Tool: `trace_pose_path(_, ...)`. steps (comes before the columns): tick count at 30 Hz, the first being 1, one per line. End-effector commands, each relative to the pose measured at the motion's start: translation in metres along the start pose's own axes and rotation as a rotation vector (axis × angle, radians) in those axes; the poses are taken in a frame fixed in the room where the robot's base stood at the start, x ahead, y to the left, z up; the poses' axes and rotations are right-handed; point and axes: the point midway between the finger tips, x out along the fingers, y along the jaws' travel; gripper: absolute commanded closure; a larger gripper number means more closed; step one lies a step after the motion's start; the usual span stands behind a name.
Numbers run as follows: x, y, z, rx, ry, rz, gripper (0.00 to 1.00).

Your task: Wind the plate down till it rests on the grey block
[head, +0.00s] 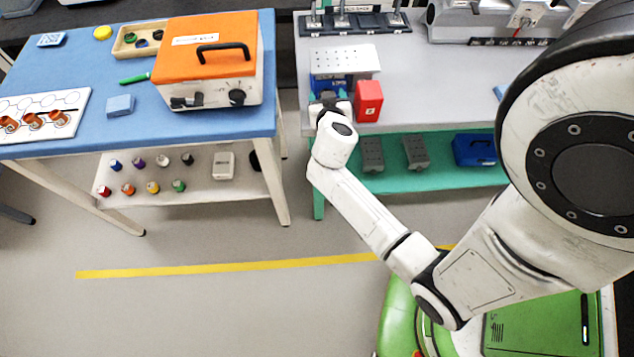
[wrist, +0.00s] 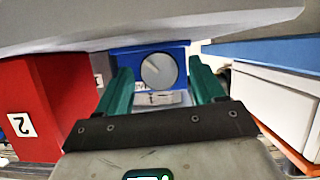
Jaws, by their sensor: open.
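The light perforated plate (head: 345,60) lies level on top of a blue jack (head: 326,86) near the front edge of the grey-topped bench. The wrist view is upside down and shows the jack's blue face (wrist: 188,52) with a round grey knob (wrist: 159,71). My gripper (head: 328,104) is in front of the jack. In the wrist view its green fingers (wrist: 160,66) are open, one on each side of the knob; contact is unclear. A pale grey shape (wrist: 102,64) beside the jack may be the grey block. The gap under the plate is hidden.
A red block (head: 368,101) marked 2 stands close to the right of the jack and also shows in the wrist view (wrist: 50,95). An orange-lidded box (head: 208,58) stands on the blue table to the left. Equipment lines the bench's back.

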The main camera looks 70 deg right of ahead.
Motion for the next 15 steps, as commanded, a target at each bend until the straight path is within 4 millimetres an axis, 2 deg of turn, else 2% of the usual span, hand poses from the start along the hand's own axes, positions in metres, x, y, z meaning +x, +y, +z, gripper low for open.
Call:
trace_pose_path(10, -0.001, 0.005, -0.001, 0.327, -0.002, -0.134, 0.32)
trace_pose_path(15, -0.029, 0.007, 0.004, 0.317, 0.000, -0.134, 0.32)
